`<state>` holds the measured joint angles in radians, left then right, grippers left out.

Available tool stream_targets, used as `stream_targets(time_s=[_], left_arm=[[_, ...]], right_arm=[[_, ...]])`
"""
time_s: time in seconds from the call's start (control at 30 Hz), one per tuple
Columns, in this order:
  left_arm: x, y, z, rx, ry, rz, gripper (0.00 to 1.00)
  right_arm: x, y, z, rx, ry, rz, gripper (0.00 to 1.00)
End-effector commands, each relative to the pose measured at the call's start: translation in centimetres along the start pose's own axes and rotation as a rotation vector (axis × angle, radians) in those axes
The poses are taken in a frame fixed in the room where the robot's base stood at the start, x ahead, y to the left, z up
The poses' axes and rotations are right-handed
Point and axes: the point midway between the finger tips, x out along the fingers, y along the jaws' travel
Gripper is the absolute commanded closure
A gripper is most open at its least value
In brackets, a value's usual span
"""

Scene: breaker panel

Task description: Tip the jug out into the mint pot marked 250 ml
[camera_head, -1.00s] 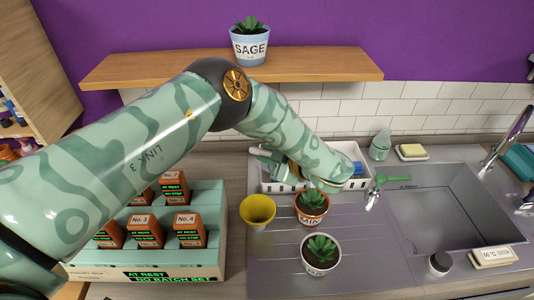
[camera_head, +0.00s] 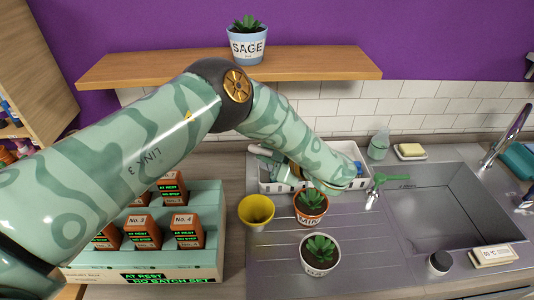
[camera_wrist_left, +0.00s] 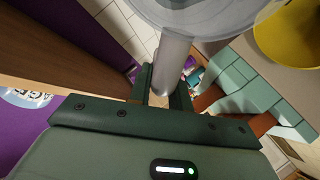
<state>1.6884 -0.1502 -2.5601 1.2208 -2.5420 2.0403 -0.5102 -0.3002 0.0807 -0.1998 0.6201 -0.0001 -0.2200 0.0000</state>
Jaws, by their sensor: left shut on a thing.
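My left gripper (camera_head: 266,160) is just behind the yellow pot, partly hidden by my own arm. In the left wrist view its fingers (camera_wrist_left: 161,90) are shut on the grey handle of a jug (camera_wrist_left: 200,14). The jug looks grey and see-through; its contents and tilt cannot be told. The mint pot (camera_head: 310,216) is orange-red with a white label reading roughly "MIN" and a green plant. It stands on the ridged drainboard, right of the yellow pot, in front of my left wrist. No 250 ml mark is legible. My right gripper is not in view.
A yellow pot (camera_head: 256,212) and a white plant pot (camera_head: 320,262) flank the mint pot. A white tray (camera_head: 268,186) lies behind. The sink (camera_head: 430,205) is right, a box with orange blocks (camera_head: 208,258) left. A sage pot (camera_head: 248,46) stands on the shelf (camera_head: 180,68).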

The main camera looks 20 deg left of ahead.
Motion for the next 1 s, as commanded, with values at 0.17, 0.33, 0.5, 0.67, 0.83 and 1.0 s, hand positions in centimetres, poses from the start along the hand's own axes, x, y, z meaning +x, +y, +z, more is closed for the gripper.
stream_targets(time_s=[0.17,0.33,0.5,0.67,0.83,1.0], left_arm=[[0.0,0.1,-0.1,-0.003,0.0,0.0,1.0],[0.0,0.1,-0.1,-0.003,0.001,0.001,1.0],[-0.3,0.1,0.1,-0.003,0.016,0.016,1.0],[-0.6,0.2,0.0,-0.002,0.034,0.032,1.0],[-0.7,0.3,-0.1,-0.002,0.034,0.032,1.0],[-0.7,0.3,-0.1,-0.002,0.034,0.032,1.0]], right_arm=[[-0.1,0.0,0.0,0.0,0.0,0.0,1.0],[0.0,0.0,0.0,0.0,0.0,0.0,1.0],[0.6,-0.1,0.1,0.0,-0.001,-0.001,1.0],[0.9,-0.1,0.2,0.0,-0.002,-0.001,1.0],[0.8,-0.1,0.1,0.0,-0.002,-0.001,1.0],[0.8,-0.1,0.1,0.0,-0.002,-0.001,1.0]])
